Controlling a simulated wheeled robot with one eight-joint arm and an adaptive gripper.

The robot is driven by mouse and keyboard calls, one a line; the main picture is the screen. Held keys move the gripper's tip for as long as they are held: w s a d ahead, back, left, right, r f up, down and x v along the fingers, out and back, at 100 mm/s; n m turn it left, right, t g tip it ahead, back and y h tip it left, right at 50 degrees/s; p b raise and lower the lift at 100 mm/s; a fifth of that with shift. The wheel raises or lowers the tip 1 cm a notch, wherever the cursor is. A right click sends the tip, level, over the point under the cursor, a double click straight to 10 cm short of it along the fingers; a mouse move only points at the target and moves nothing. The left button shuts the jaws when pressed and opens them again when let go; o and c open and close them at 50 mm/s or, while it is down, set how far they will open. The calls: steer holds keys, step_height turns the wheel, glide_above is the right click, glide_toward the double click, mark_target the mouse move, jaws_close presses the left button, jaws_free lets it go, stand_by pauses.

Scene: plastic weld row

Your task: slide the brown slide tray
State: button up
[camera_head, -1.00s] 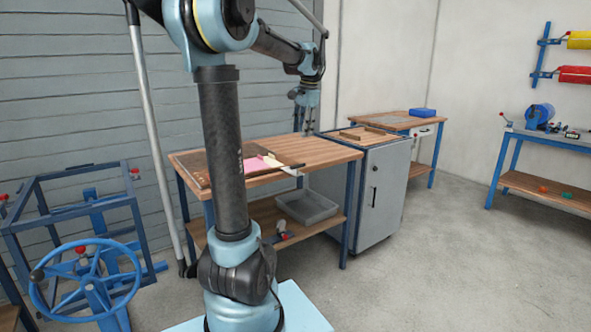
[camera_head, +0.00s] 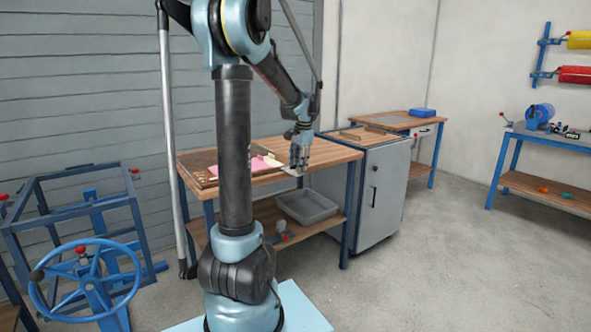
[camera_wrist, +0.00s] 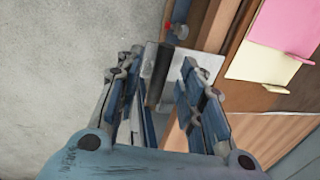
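The brown slide tray (camera_head: 197,170) lies on the wooden table, partly hidden behind my arm in the head view. Its brown edge with pink and cream sheets appears at the upper right of the wrist view (camera_wrist: 225,50). A dark bar (camera_wrist: 160,68) stands out from a pale grey plate (camera_wrist: 204,62) beside that edge. My gripper (camera_wrist: 163,100) is open, with one finger on each side of the bar; I cannot tell whether either touches it. In the head view my gripper (camera_head: 297,170) is low at the table's right front edge.
A grey bin (camera_head: 307,208) sits on the table's lower shelf. A grey cabinet (camera_head: 380,195) stands close on the right. A blue handwheel frame (camera_head: 85,270) is at the left. The floor at the right front is clear.

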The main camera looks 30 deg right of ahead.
steer(key=shift+w+f, duration=0.25)
steer(key=shift+f, duration=0.85)
steer(key=shift+c, duration=0.6)
jaws_close()
steer(key=shift+a, duration=0.1)
steer(key=shift+w, duration=0.1)
steer(key=w, duration=0.9)
steer(key=w+a, duration=0.1)
steer(key=w, duration=0.9)
steer(key=w+a, duration=0.1)
steer(key=w, duration=0.8)
steer(key=shift+w, duration=0.25)
steer(key=shift+o, duration=0.6)
jaws_free()
